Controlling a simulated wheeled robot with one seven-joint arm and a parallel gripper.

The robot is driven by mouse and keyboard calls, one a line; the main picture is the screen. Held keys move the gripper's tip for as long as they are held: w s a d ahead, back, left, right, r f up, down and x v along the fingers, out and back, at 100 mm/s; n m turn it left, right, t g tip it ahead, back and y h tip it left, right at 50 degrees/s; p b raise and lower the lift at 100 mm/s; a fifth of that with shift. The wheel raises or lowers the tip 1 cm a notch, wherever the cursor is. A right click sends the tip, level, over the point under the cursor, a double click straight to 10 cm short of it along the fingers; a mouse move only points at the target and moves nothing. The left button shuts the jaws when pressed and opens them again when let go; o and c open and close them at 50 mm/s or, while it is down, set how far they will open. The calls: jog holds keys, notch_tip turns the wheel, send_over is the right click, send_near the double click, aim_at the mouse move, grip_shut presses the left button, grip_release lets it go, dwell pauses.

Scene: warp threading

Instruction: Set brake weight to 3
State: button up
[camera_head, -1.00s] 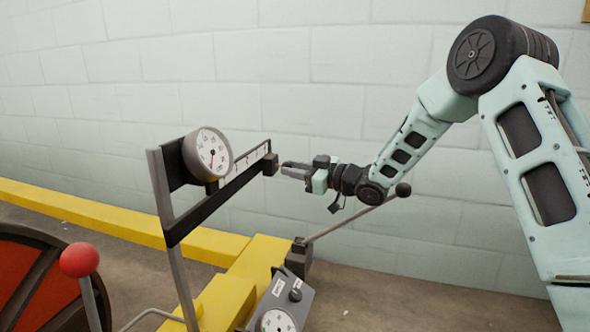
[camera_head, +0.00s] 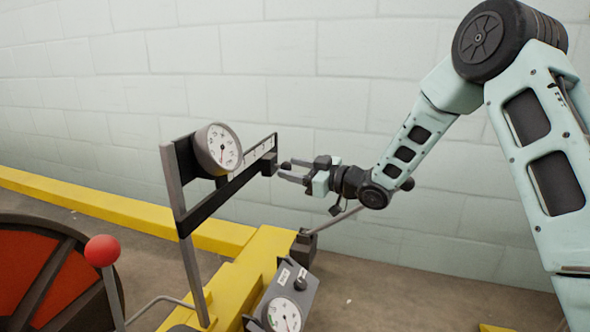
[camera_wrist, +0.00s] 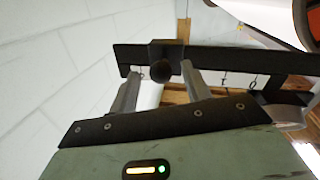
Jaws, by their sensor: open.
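The brake weight (camera_head: 270,164) is a dark block near the right end of a black bar (camera_head: 230,188) with a white marked strip. In the wrist view the weight (camera_wrist: 166,52) sits on the bar with a round dark knob (camera_wrist: 160,72) facing me. My gripper (camera_head: 285,171) is open at the weight. In the wrist view its fingers (camera_wrist: 161,85) stand on either side of the knob, with visible gaps. I cannot tell whether either finger touches it.
A round dial (camera_head: 218,149) stands on the bar's left part. A red ball-topped lever (camera_head: 102,251) and a grey box with a dial (camera_head: 284,305) are lower down. Yellow beams (camera_head: 130,215) run along the floor. The pale block wall (camera_head: 330,60) is behind.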

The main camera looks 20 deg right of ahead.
jog(key=p+v, duration=0.5)
jog(key=v, duration=1.2)
jog(key=shift+d, duration=0.2)
jog(key=shift+s, duration=0.1)
jog(key=s+a+m+g+h+p, duration=0.1)
jog(key=s+a+g+h, duration=0.2)
jog(key=a, duration=0.4)
jog(key=s+a+m+g+h+p, duration=0.1)
jog(key=s+a+g+h, duration=0.15)
jog(key=a+h, duration=0.35)
jog(key=s+a+r+m+g+h, duration=0.1)
jog(key=s+a+r+g, duration=0.2)
jog(key=s, duration=1)
jog(key=s+a+g+h, duration=0.1)
jog(key=s+a+g, duration=0.3)
jog(key=s, duration=0.8)
notch_tip(320, 180, up, 38)
jog(key=p, duration=3.8)
jog(key=shift+w+d+f+g, duration=0.15)
jog(key=shift+w+d+g, duration=0.2)
jog(key=shift+d+g, duration=0.1)
